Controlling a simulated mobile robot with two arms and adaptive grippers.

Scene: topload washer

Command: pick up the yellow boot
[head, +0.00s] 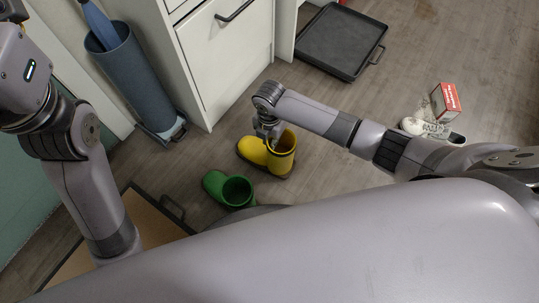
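The yellow boot (281,152) stands upright on the wood floor in front of the white cabinet, its toe pointing left. My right arm comes in from the right, and my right gripper (267,131) is at the boot, over the near top of its foot and beside the shaft. The fingers are small and partly hidden, so I cannot tell whether they touch or grip the boot. My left arm is at the left edge; its gripper is not clearly seen, cut off by the frame.
A green boot (236,191) stands just nearer than the yellow one. A blue-grey umbrella stand (140,80) is beside the white cabinet (222,55). A black tray (341,40) lies at the back. White shoes (424,127) and a red-white box (446,101) lie right. Open floor lies between.

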